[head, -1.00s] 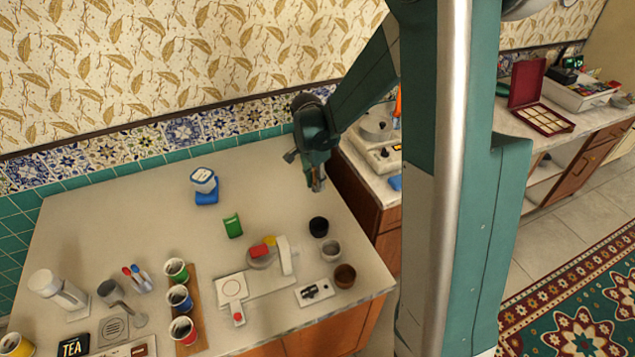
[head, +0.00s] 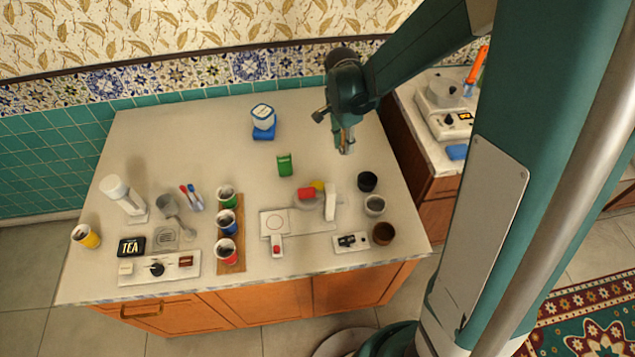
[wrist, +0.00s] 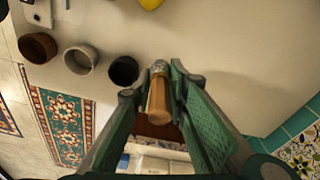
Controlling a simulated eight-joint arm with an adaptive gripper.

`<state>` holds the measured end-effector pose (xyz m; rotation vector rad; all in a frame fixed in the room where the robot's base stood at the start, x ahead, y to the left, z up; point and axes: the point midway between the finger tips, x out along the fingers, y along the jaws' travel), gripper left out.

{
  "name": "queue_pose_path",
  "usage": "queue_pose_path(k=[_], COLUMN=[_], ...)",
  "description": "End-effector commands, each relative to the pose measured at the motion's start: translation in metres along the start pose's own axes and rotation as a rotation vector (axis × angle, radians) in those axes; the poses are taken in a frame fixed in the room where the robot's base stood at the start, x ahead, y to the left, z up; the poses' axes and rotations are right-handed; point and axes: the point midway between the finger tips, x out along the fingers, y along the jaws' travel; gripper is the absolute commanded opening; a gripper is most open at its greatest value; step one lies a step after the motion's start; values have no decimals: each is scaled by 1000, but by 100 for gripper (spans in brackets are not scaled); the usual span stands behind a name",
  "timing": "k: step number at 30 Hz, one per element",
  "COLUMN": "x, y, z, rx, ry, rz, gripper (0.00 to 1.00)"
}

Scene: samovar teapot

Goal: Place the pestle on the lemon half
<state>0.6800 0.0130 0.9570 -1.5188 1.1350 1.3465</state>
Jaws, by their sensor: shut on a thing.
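My gripper (wrist: 158,100) is shut on a wooden, brown pestle (wrist: 157,97) with a lighter, greyish end. In the head view my gripper (head: 345,147) hangs above the back right part of the counter, beyond the black cup. The pestle is small and hard to make out there. A yellow piece that looks like the lemon half (head: 318,186) lies beside a red block (head: 306,193) at a round grey plate (head: 300,205). A yellow edge of the lemon half (wrist: 150,3) shows at the top of the wrist view. The pestle is apart from it.
A black cup (head: 367,182), a grey cup (head: 375,205) and a brown cup (head: 383,233) stand at the counter's right edge. A green box (head: 284,165) stands left of my gripper. A white upright piece (head: 331,202) stands beside the plate. The back counter is mostly clear.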

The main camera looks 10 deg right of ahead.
Motion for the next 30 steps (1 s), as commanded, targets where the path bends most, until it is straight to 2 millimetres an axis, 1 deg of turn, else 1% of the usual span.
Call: queue_pose_path(k=[1,6,9,13,19,30], x=[-5,-14,-19,-23,-26,-27], y=[1,6,10,14,18,18], z=[13,50,68,86,101,102], rx=[-14,-47,-64,-80,-93,-94], ry=[0,0,0,0,0,0], rz=[-2,-6,-8,-10,-11,-12], gripper=[3,3,3,3,3,3])
